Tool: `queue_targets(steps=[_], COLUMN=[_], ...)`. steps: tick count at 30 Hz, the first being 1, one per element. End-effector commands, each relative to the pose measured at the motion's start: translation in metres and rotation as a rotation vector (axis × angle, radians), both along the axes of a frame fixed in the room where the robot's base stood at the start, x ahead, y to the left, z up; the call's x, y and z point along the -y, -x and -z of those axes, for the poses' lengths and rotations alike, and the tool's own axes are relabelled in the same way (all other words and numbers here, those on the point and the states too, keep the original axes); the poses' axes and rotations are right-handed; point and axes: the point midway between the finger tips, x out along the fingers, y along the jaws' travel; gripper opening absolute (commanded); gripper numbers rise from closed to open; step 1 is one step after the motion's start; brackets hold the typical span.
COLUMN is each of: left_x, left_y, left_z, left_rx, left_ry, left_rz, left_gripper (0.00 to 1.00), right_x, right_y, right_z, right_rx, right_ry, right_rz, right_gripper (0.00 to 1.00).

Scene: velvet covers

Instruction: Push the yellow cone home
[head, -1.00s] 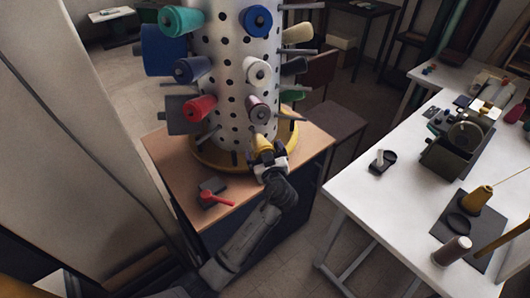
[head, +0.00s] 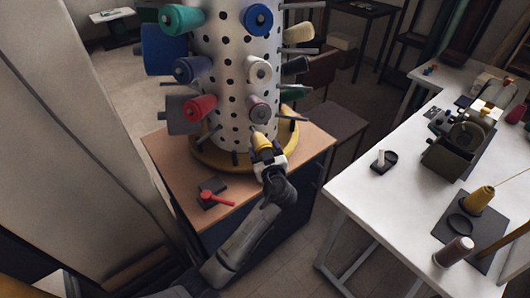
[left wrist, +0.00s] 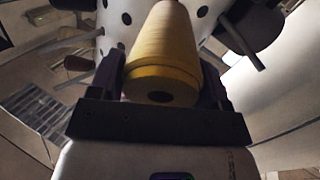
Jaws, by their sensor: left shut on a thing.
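The yellow cone (head: 259,141) is at the lower front of the white perforated column (head: 238,105), its narrow end toward the column. In the left wrist view the yellow cone (left wrist: 164,55) lies between the fingers, with its wide base and dark centre hole facing me. My left gripper (head: 266,154) is shut on the cone near its base; it also shows in the left wrist view (left wrist: 165,85). The peg behind the cone is hidden, so I cannot tell how far the cone is on it. My right gripper is not in view.
Other spools, such as a red one (head: 201,106) and a white one (head: 258,69), and bare pegs stick out around the column. A red-handled tool (head: 214,196) lies on the wooden stand (head: 170,165). A white table (head: 375,195) with a second yellow cone (head: 480,199) stands right.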

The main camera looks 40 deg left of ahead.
Motion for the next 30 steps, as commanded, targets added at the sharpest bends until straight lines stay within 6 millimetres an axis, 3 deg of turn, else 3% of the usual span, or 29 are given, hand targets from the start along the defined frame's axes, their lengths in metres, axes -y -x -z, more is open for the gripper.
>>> queue_targets(steps=[30], left_x=[-0.033], left_y=[-0.02], left_z=[0.009], left_rx=[-0.001], left_ry=[0.0], left_rz=[-0.001], left_gripper=[0.46], right_x=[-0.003], right_y=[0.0], right_z=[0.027], right_rx=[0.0], right_ry=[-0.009], right_rz=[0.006], right_gripper=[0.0])
